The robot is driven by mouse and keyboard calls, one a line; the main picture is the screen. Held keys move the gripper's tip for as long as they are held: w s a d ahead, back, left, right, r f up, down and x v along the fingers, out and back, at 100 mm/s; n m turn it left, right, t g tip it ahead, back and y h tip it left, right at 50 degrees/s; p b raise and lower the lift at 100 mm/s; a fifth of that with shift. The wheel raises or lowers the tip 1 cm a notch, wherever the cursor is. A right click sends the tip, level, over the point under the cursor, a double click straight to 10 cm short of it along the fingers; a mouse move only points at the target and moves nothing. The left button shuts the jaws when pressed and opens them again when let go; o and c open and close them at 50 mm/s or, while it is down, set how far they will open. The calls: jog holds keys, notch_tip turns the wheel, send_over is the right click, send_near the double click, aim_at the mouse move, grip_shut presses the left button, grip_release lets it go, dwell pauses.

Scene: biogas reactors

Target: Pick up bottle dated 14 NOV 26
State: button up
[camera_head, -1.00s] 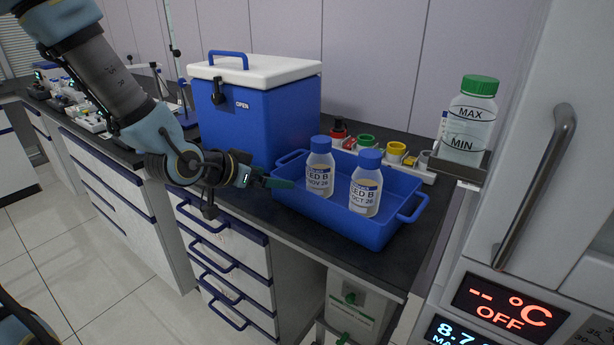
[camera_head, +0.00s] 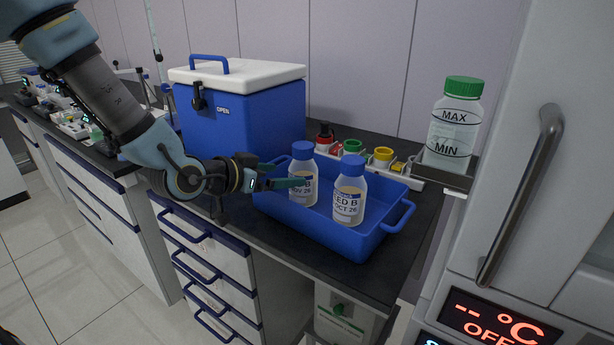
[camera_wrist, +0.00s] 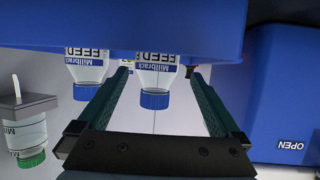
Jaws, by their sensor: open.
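The bottle marked NOV 26 (camera_head: 302,170) has a blue cap and stands upright at the left in the blue tray (camera_head: 372,245); part of its label is hidden by my gripper. A similar bottle marked OCT 26 (camera_head: 348,192) stands to its right. My gripper (camera_head: 290,183) is open and level at the NOV bottle's left side, one green finger crossing its label. In the upside-down wrist view, the NOV bottle (camera_wrist: 154,76) appears between my two open fingers (camera_wrist: 157,85). The OCT bottle (camera_wrist: 87,68) is outside them, to the left.
A blue cooler box (camera_head: 240,125) with a white lid stands behind my gripper. A rack of coloured caps (camera_head: 352,147) sits behind the tray. A green-capped MAX/MIN bottle (camera_head: 455,125) stands on a small shelf at right, beside a cabinet handle (camera_head: 520,190).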

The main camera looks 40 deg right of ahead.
aim_at(292, 174)
jog(key=x, duration=0.5)
jog(key=shift+d+p, duration=0.1)
jog(key=shift+p, duration=0.3)
jog(key=x, duration=0.1)
jog(key=p+x, duration=0.2)
jog(key=x, duration=0.1)
jog(key=shift+s+d+r, duration=0.15)
jog(key=shift+s+r, duration=0.05)
jog(key=shift+r, duration=0.1)
jog(key=shift+w+d+f, duration=0.1)
jog(key=shift+d+f, duration=0.2)
jog(key=shift+d, duration=0.25)
jog(key=shift+c, duration=0.2)
grip_shut()
jog(key=shift+r, duration=0.1)
